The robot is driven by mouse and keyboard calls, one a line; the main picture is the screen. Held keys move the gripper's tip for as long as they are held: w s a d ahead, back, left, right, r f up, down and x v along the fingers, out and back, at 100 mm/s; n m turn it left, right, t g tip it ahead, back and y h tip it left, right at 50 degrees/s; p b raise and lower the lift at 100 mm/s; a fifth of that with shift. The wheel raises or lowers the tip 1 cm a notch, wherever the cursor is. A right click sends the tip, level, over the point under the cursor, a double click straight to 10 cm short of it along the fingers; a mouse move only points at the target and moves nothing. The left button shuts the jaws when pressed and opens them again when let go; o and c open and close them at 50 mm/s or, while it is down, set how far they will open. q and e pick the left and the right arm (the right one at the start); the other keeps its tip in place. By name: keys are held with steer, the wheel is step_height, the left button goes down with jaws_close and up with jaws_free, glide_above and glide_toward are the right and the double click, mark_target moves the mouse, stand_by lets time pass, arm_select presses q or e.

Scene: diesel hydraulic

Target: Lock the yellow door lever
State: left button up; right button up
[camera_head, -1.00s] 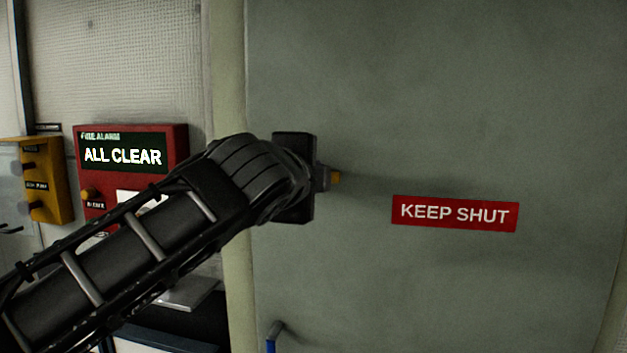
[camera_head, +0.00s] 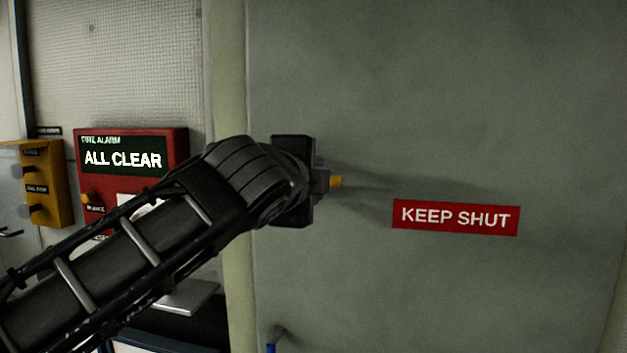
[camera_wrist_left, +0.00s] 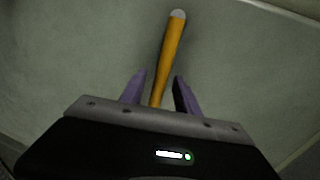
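The yellow door lever (camera_wrist_left: 170,50) has a pale rounded tip and runs up the left wrist view in front of the grey-green door (camera_head: 450,100). In the head view only a small yellow end (camera_head: 336,181) shows beside my gripper; my wrist and hand hide the rest. My left gripper (camera_wrist_left: 160,75) is at the lever. Its two purple fingers stand apart, one on each side of the lever's near part. Gaps show between the lever and both fingers, so it does not look clamped. My right gripper is not in view.
The door carries a red KEEP SHUT sign (camera_head: 456,215). A red fire alarm box (camera_head: 181,145) reading ALL CLEAR and a yellow switch box (camera_head: 47,185) are on the wall at left. A blue-ended handle (camera_head: 271,348) is low on the door.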

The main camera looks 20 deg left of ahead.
arm_select(q)
steer(key=s+r+b, duration=0.1)
steer(key=s, duration=0.6)
steer(key=shift+s+r+b, duration=0.15)
steer(key=shift+r+b, duration=0.1)
steer(key=shift+b, duration=0.1)
steer(key=shift+d, duration=0.1)
